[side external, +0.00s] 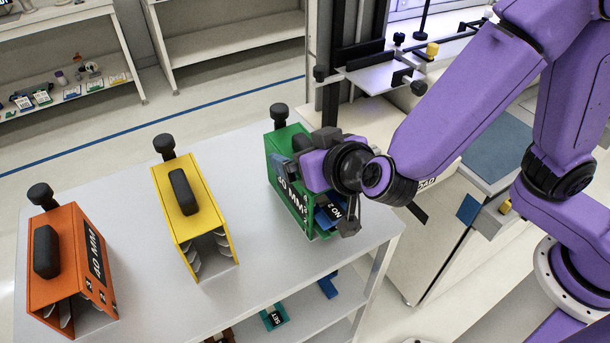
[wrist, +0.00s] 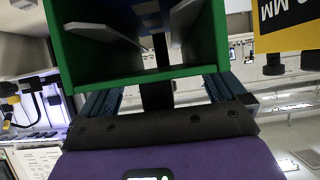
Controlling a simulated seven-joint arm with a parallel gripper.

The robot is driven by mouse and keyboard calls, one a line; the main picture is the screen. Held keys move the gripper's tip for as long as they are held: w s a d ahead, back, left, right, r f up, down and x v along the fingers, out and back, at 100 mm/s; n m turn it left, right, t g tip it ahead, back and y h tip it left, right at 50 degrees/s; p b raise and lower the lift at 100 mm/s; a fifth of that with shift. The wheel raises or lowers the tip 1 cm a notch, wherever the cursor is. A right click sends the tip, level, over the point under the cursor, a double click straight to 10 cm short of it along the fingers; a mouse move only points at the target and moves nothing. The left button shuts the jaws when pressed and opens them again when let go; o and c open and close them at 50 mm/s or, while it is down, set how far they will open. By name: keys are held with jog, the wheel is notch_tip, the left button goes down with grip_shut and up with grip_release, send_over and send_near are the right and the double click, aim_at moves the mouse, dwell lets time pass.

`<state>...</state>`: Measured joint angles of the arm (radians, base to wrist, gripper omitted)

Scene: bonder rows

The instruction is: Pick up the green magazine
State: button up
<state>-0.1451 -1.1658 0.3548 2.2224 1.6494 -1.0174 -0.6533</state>
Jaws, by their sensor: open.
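The green magazine (side external: 278,150) stands at the right end of the white table in the side view, with a black knob at its far end and white "40 MM" lettering on its side. My gripper (side external: 318,188) is low over its top and hides much of it. In the wrist view the magazine (wrist: 67,50) fills the upper middle, its open end with grey slot ledges facing the camera. My open gripper (wrist: 160,96) has a ribbed finger on each side of the magazine's black handle (wrist: 157,97). Contact with the handle cannot be told.
A yellow magazine (side external: 205,215) stands left of the green one, and an orange magazine (side external: 62,262) is at the far left. Bare table (side external: 130,190) lies between them. A bench (side external: 430,240) with a fixture stands close on the right.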

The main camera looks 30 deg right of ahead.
jog(key=shift+w+f, duration=0.15)
jog(key=shift+w, duration=0.2)
jog(key=shift+c, duration=0.3)
grip_shut()
jog(key=shift+r, duration=0.2)
